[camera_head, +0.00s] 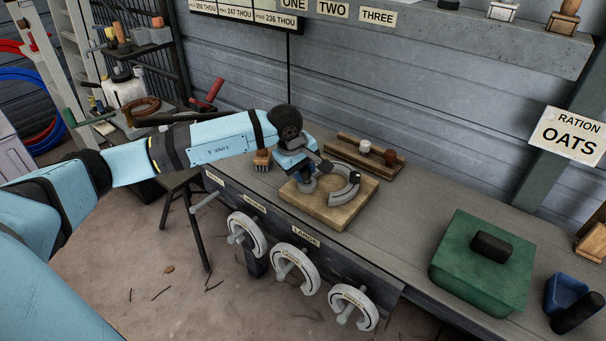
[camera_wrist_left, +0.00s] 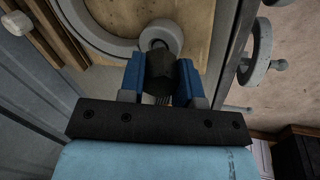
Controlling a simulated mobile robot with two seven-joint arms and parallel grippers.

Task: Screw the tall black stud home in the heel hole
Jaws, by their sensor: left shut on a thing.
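A grey horseshoe (camera_head: 345,196) lies on a square wooden block (camera_head: 333,215) on the bench. My left gripper (camera_head: 307,177) is over the shoe's left heel. In the left wrist view its blue fingers (camera_wrist_left: 162,88) are shut on the tall black stud (camera_wrist_left: 160,72), a dark, thick piece. The stud's far end is at the rounded heel (camera_wrist_left: 168,30) of the shoe. The heel hole is largely hidden, and I cannot tell how deep the stud sits. A small dark piece (camera_head: 355,178) is at the shoe's other heel. My right gripper is not in view.
Behind the block is a wooden rack (camera_head: 345,150) with a white stud (camera_head: 365,146) and a brown one (camera_head: 390,157). A green box (camera_head: 480,275) stands to the right. Several horseshoes (camera_head: 293,268) hang on the bench front. The bench between block and box is clear.

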